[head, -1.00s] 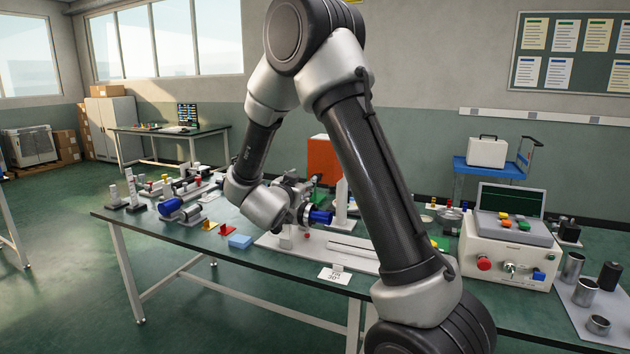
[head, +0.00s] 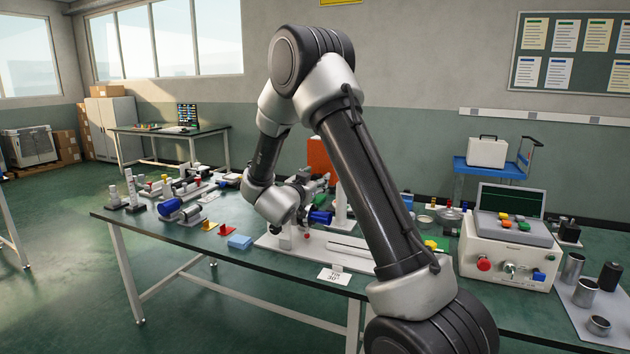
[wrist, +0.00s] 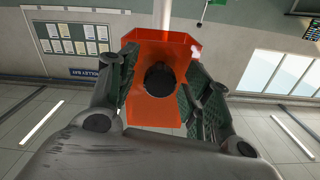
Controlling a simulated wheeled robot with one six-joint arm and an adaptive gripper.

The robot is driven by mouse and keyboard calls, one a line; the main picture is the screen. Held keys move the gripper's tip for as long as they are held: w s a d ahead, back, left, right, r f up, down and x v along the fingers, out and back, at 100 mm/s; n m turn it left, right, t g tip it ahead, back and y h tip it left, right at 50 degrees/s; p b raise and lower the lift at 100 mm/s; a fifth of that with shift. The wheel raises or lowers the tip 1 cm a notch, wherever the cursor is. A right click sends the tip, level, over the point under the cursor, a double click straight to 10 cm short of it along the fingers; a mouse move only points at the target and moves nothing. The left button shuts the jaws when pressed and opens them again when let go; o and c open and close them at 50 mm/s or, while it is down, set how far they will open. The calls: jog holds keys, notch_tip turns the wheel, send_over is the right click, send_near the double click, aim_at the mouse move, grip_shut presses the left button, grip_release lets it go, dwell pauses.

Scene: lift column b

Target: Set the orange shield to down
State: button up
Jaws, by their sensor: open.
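The orange shield (head: 320,154) shows in the head view behind my arm, mostly hidden by the wrist and forearm. In the wrist view the shield (wrist: 178,57) is close in front of the camera, with a round black part (wrist: 161,79) at its middle. My gripper (wrist: 160,95) is open, its two fingers to the left and right of the black part. I cannot tell whether either finger touches it. In the head view my gripper (head: 318,186) is at the shield's front, beside a white post (head: 342,203).
A blue cylinder (head: 320,217) is close below my gripper. A white base plate (head: 350,249) with a card (head: 333,275) lies on the table. A control box (head: 508,258) stands at the right. Small parts crowd the table's left; a blue block (head: 240,242) lies near the front edge.

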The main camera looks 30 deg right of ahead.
grip_shut()
notch_tip(320, 180, down, 8)
jog(key=shift+f, duration=0.25)
grip_release()
jog(key=v, duration=1.2)
